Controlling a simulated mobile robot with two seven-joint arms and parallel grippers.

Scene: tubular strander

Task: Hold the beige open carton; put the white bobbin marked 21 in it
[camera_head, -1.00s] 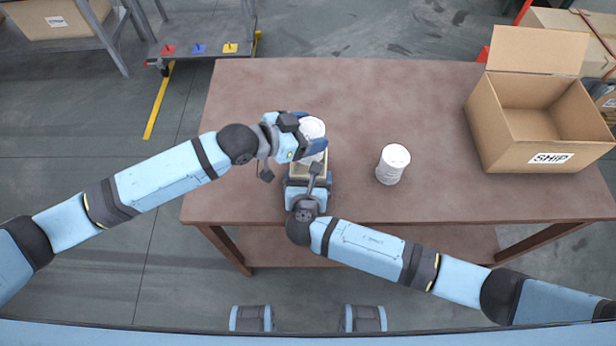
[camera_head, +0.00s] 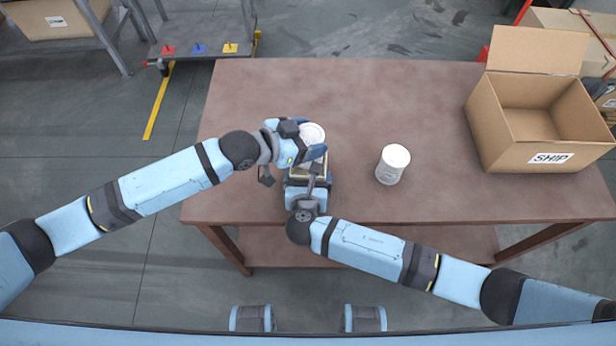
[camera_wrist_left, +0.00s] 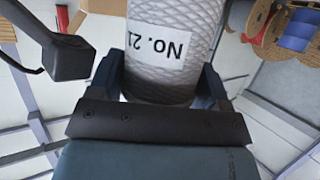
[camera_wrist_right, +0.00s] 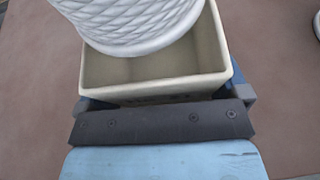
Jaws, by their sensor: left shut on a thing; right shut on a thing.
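The white bobbin marked No. 21 (camera_wrist_left: 168,50) is between the fingers of my left gripper (camera_head: 307,140), which is shut on it. It also shows in the head view (camera_head: 312,133) and in the right wrist view (camera_wrist_right: 130,22). The beige open carton (camera_wrist_right: 155,88) stands on the table below the bobbin, its open top up. My right gripper (camera_head: 307,183) is shut on the carton from the near side. In the right wrist view the bobbin's lower end is over the carton's opening, toward its far left; I cannot tell whether it touches the rim.
A second white bobbin (camera_head: 392,164) stands on the brown table (camera_head: 400,90), right of the grippers. A large cardboard box marked SHIP (camera_head: 550,158) stands open at the table's right. The table's far middle is clear. A grey cart (camera_head: 200,30) stands beyond it.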

